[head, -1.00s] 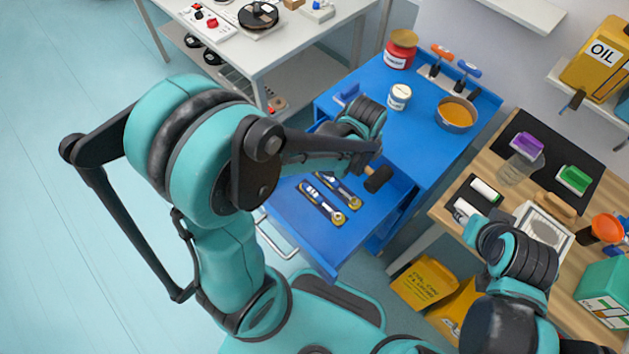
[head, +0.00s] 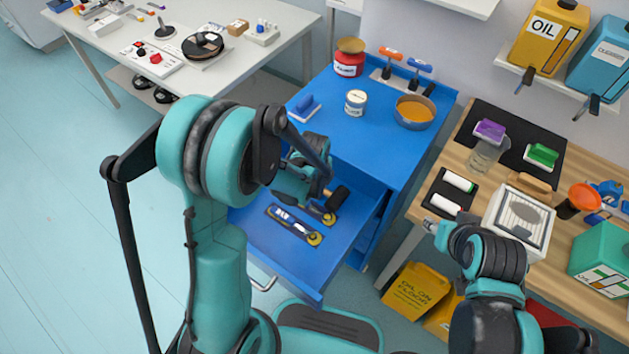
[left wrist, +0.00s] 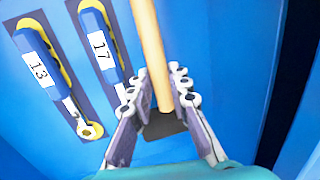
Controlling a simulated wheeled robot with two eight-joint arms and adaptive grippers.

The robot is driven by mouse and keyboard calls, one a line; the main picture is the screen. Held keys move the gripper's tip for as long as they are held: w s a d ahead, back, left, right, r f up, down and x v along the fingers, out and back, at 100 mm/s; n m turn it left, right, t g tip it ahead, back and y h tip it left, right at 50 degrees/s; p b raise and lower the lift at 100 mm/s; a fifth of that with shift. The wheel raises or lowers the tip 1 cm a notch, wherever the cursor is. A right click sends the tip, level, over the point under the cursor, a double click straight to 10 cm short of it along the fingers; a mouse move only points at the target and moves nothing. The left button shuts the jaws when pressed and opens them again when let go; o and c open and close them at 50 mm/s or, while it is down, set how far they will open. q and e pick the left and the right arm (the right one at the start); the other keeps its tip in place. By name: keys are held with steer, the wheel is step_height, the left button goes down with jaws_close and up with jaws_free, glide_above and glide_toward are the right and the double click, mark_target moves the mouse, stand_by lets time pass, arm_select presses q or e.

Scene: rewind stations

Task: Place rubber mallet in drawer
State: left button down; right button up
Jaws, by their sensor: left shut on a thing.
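The rubber mallet shows its black head (head: 338,198) in the head view, over the open blue drawer (head: 285,270). In the left wrist view its pale wooden handle (left wrist: 150,45) runs between my fingers, and the dark head is partly hidden by them. My left gripper (left wrist: 162,88) is shut on the mallet's handle. In the head view my arm partly hides this gripper (head: 322,190). Whether the mallet touches the drawer floor is unclear. My right gripper (head: 430,226) is by the left edge of the wooden bench; its jaw state is too small to tell.
Blue-handled wrenches, one labelled 13 (left wrist: 38,62) and one labelled 17 (left wrist: 100,45), lie in dark slots in the drawer. The cabinet top holds a white tin (head: 355,103), a red tin (head: 348,62) and an orange-filled pan (head: 414,112). Drawer floor right of the wrenches looks free.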

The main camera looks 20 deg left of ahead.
arm_select(q)
steer(key=shift+w+a+f+b, duration=0.1)
steer(key=shift+w+a+b, duration=0.2)
steer(key=shift+w+a, duration=0.9)
steer(key=shift+w+d+f+b, duration=0.1)
steer(key=shift+f+b, duration=0.35)
steer(key=shift+f, duration=0.15)
steer(key=shift+r, duration=0.1)
steer(key=c, duration=1.4)
jaws_free()
steer(key=shift+c, duration=0.2)
